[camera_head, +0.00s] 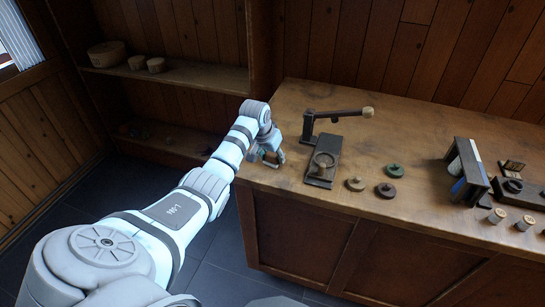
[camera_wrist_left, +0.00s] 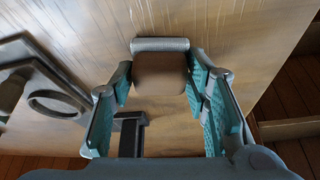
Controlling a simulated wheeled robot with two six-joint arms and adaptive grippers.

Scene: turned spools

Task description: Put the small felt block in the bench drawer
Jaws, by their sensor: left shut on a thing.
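My left gripper (camera_head: 272,158) is over the left end of the wooden bench (camera_head: 300,97), close to its left edge. In the left wrist view the left gripper (camera_wrist_left: 160,82) has its teal-padded fingers on either side of a small brown block with a rounded grey edge (camera_wrist_left: 160,72), which I take to be the felt block. The fingers are shut on it. I cannot make the block out in the head view. The bench front shows dark wood panels; I cannot tell a drawer there. My right gripper is not in view.
A black lever press (camera_head: 322,160) stands just right of the gripper. A tan disc (camera_head: 355,184), a green disc (camera_head: 394,170) and a dark red disc (camera_head: 386,190) lie beyond it. A framed stand (camera_head: 467,170) and small spools are farther right. Shelves (camera_head: 190,75) stand left.

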